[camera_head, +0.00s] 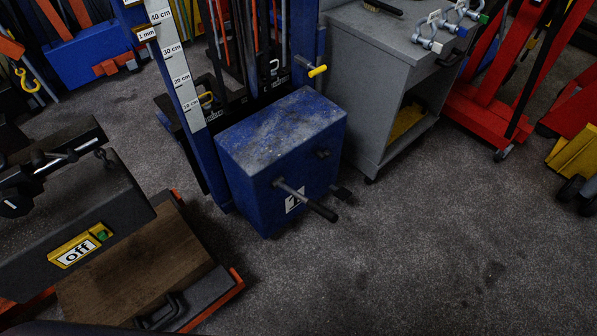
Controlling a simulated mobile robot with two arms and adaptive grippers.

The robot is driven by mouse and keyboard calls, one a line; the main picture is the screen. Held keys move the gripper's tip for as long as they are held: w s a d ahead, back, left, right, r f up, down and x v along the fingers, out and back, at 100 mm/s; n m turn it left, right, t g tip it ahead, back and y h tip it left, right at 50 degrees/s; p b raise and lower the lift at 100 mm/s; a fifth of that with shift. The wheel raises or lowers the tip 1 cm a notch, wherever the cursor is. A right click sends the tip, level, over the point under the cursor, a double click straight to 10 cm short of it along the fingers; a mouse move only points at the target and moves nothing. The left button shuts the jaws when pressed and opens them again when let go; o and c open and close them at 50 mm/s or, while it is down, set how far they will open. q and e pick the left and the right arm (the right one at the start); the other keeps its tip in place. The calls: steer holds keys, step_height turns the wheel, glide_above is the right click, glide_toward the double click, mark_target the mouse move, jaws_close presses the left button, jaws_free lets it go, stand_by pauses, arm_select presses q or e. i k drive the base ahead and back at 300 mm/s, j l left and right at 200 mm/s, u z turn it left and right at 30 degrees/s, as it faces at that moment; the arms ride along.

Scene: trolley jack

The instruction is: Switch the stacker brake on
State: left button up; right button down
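The stacker's blue body (280,135) stands on the floor in the upper middle, below a blue mast with a height scale in cm (173,60). A lever with a black grip (305,199) sticks out of its front towards the lower right. A small black pedal-like part (342,193) is low at its right side. A black-and-white label is partly hidden behind the lever. I cannot tell which part is the brake or how it is set. Neither of my grippers is in view.
A grey cabinet (375,70) with shackles stands right of the stacker. Red equipment (490,105) is further right. The floor at lower right is clear.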

mark_target(342, 193)
steer(key=i+l+u, duration=0.2)
steer(key=l+u, duration=0.25)
steer(key=i+l+u, duration=0.1)
steer(key=l+u, duration=0.3)
steer(key=l, duration=0.15)
steer(key=l+u, duration=0.45)
steer(key=l, duration=0.15)
